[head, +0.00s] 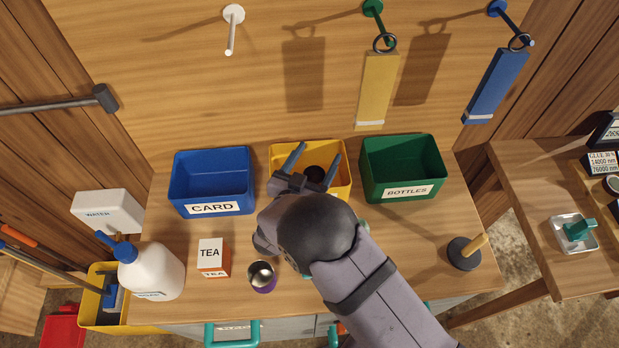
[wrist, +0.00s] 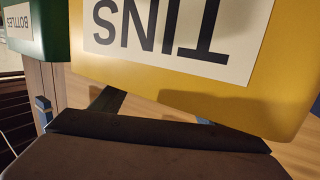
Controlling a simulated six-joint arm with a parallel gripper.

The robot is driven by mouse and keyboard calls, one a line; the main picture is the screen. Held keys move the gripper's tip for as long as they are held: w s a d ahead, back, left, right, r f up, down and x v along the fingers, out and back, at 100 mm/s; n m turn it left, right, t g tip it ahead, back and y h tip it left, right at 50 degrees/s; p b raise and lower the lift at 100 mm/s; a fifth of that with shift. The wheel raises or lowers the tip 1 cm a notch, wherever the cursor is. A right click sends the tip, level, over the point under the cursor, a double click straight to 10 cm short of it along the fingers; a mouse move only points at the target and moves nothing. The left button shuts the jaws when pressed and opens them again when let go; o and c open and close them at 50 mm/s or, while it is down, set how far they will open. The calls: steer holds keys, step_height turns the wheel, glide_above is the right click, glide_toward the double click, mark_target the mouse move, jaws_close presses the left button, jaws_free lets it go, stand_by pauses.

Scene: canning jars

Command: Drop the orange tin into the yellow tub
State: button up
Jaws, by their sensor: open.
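The yellow tub (head: 344,180) stands between the blue and green tubs at the back of the bench. Its TINS label shows upside down on the tub (wrist: 262,100) in the wrist view. My gripper (head: 313,163) is open, its two fingers apart over the tub in the head view. No orange tin is clearly visible. My wrist and arm hide part of the tub and the bench in front of it.
The blue CARD tub (head: 211,182) and the green BOTTLES tub (head: 402,168) flank the yellow one. A TEA box (head: 213,257), a purple tin (head: 262,276) and a white bottle (head: 151,272) stand at the front left. A dark-based wooden-handled object (head: 465,253) stands at the right.

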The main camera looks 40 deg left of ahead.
steer(key=v, duration=0.2)
steer(key=b+v, duration=0.1)
steer(key=v, duration=0.2)
steer(key=shift+s+d, duration=0.2)
steer(key=shift+d, duration=0.15)
